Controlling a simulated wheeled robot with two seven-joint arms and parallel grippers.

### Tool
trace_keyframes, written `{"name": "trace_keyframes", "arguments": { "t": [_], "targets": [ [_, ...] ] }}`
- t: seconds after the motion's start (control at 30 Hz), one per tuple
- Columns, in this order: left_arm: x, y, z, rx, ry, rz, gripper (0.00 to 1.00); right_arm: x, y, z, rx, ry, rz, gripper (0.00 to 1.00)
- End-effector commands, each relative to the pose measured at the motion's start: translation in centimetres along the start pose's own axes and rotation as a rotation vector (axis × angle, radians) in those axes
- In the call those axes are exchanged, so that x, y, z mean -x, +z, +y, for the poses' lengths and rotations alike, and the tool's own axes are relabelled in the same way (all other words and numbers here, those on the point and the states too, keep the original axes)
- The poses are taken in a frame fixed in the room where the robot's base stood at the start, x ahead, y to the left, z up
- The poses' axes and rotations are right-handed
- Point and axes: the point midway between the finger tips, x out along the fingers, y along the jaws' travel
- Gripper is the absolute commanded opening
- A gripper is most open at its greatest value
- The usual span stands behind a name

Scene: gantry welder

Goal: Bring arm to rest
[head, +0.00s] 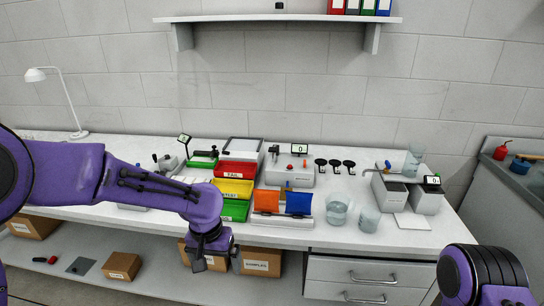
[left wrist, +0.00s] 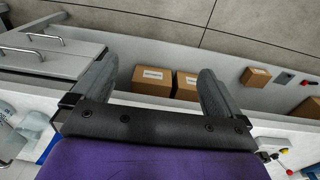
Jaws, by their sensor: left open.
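My left arm (head: 120,187) is purple and reaches in from the left in the head view, across the front of the bench. My left gripper (head: 212,258) hangs down in front of the bench's front edge. In the left wrist view its two grey fingers (left wrist: 155,92) are wide apart with nothing between them. My right arm (head: 484,274) shows only as a purple link at the lower right of the head view. The right gripper is out of view.
The white bench (head: 400,233) carries colored bins (head: 234,189), glass beakers (head: 338,209) and small devices. Cardboard boxes (head: 262,262) stand on the shelf below, behind the left gripper. Drawers (head: 368,271) are right of it. A sink (head: 517,172) is at far right.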

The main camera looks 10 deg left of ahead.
Motion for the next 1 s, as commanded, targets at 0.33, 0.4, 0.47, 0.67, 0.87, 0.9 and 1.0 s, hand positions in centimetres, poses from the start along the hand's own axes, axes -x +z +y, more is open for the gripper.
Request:
{"name": "trace_keyframes", "arguments": {
  "t": [0.33,0.4,0.47,0.67,0.87,0.9,1.0],
  "targets": [
    [-6.9,-3.1,1.4,0.298,0.250,0.513,1.00,0.0,0.0,0.0,0.000,0.000,0.000,0.00],
    [-10.4,-0.7,-0.8,0.396,0.211,0.572,1.00,0.0,0.0,0.0,0.000,0.000,0.000,0.00],
    [-13.5,2.6,-3.2,0.476,0.145,0.607,1.00,0.0,0.0,0.0,0.000,0.000,0.000,0.00],
    [-20.2,17.1,-10.2,0.609,-0.132,0.555,1.00,0.0,0.0,0.0,0.000,0.000,0.000,0.00],
    [-23.2,27.1,-11.6,0.585,-0.238,0.352,1.00,0.0,0.0,0.0,0.000,0.000,0.000,0.00],
    [-23.5,27.9,-11.6,0.581,-0.243,0.332,1.00,0.0,0.0,0.0,0.000,0.000,0.000,0.00],
    [-23.8,28.7,-11.6,0.580,-0.247,0.314,1.00,0.0,0.0,0.0,0.000,0.000,0.000,0.00]
  ]
}}
